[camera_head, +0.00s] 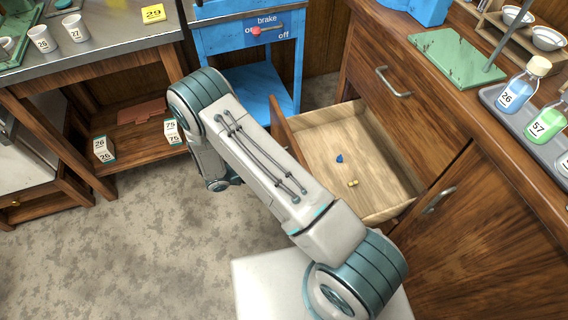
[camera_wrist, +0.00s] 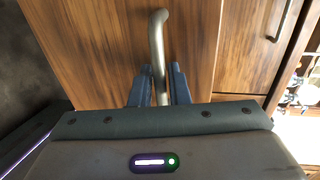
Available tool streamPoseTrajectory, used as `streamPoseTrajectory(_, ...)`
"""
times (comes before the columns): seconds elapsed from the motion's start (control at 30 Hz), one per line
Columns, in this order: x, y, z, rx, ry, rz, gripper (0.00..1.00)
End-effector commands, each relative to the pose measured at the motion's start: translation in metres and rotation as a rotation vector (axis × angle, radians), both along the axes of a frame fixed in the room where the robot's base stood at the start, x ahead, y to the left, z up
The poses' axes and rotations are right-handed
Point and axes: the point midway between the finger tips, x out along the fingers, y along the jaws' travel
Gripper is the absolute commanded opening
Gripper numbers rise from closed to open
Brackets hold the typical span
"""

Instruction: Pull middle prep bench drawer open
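The open drawer (camera_head: 375,150) belongs to the wooden bench at right in the head view. It stands well out from the bench, with a pale wooden inside. A small blue piece (camera_head: 339,158) and a small yellowish piece (camera_head: 353,183) lie in it. My arm crosses in front of the drawer front (camera_head: 285,135), hiding part of it, and my gripper cannot be made out there. In the wrist view, a metal handle (camera_wrist: 157,35) on a wooden front (camera_wrist: 100,45) passes between the fingers of my gripper (camera_wrist: 160,88). The fingers appear closed on the handle.
A closed drawer with a metal handle (camera_head: 393,82) and a cabinet door with a handle (camera_head: 440,200) flank the open drawer. Bottles (camera_head: 520,85) stand on the bench top. A blue cart (camera_head: 250,45) stands behind. Bare floor (camera_head: 130,250) lies at left.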

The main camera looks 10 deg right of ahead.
Motion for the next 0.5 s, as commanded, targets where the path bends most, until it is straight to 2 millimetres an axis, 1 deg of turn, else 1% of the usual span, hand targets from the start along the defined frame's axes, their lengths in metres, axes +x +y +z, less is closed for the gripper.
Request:
streamPoseTrajectory(0.2, 0.000, 0.000, 0.000, -0.001, 0.000, 0.000, 0.15)
streamPoseTrajectory(0.3, 0.000, 0.004, 0.001, 0.000, 0.000, 0.001, 0.15)
streamPoseTrajectory(0.37, -0.001, 0.010, 0.003, -0.001, -0.001, 0.002, 0.15)
streamPoseTrajectory(0.47, -0.003, 0.026, 0.006, 0.001, -0.002, 0.004, 0.15)
streamPoseTrajectory(0.5, -0.004, 0.034, 0.008, 0.001, -0.002, 0.004, 0.15)
